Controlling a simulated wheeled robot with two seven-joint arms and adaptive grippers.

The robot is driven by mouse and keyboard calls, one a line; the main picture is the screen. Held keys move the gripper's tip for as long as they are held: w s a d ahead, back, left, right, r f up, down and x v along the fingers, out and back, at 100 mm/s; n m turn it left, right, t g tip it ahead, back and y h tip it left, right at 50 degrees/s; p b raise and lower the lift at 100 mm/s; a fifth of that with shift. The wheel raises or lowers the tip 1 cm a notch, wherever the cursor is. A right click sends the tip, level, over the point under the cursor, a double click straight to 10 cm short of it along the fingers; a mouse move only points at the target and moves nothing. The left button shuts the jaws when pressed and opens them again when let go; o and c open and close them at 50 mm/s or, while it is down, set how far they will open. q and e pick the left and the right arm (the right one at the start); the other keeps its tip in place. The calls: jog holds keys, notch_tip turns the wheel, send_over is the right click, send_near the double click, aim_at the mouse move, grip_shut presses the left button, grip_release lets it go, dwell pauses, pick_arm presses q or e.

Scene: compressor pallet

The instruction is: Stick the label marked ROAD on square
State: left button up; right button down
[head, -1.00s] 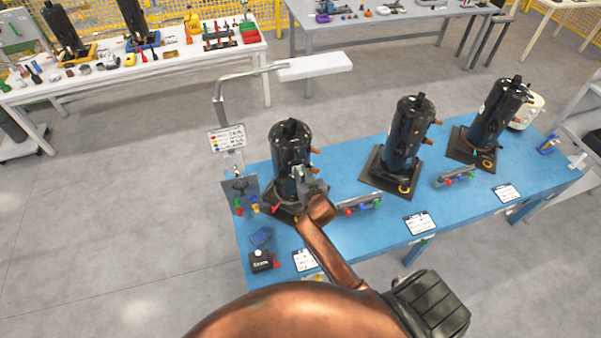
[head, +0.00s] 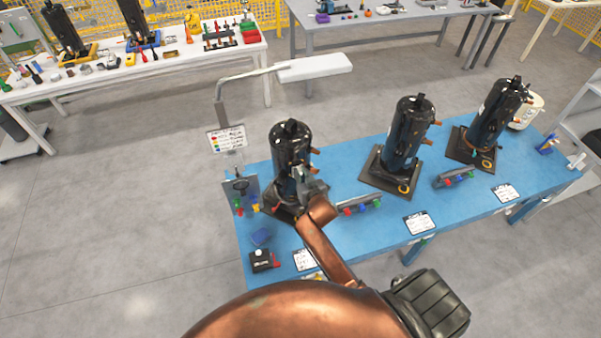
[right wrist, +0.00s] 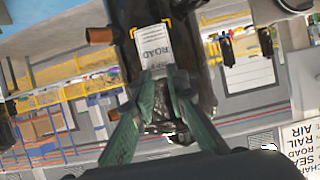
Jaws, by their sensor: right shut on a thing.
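The leftmost black compressor (head: 290,150) stands upright on its dark base plate on the blue table. My right gripper (head: 312,184) is at its front side. In the right wrist view, my right gripper (right wrist: 166,75) is shut on the lower end of a pale label (right wrist: 152,48) marked ROAD. The label lies over the dark compressor body (right wrist: 190,40), between orange corner marks (right wrist: 166,22) at its upper corners. It looks roughly lined up with them; its lower end is hidden by the fingertips. I cannot tell whether it touches the surface. My left gripper is not in view.
Two more compressors (head: 408,145) stand farther right on the blue table (head: 345,232). Small racks with coloured pieces (head: 360,205), paper cards (head: 419,223) and a dark box (head: 261,260) lie along the front. A sign (head: 227,139) hangs on a lamp post at the left. Copper stubs (right wrist: 100,36) stick out beside the label.

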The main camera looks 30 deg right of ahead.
jog(key=shift+w+d, duration=0.2)
jog(key=shift+w, duration=0.5)
dwell(0.8)
jog(key=c, duration=1.8)
grip_release()
jog(key=shift+s, duration=0.15)
jog(key=v, duration=1.1)
jog(key=shift+s+a+r, duration=0.15)
jog(key=shift+s+a, duration=0.05)
jog(key=shift+s, duration=0.15)
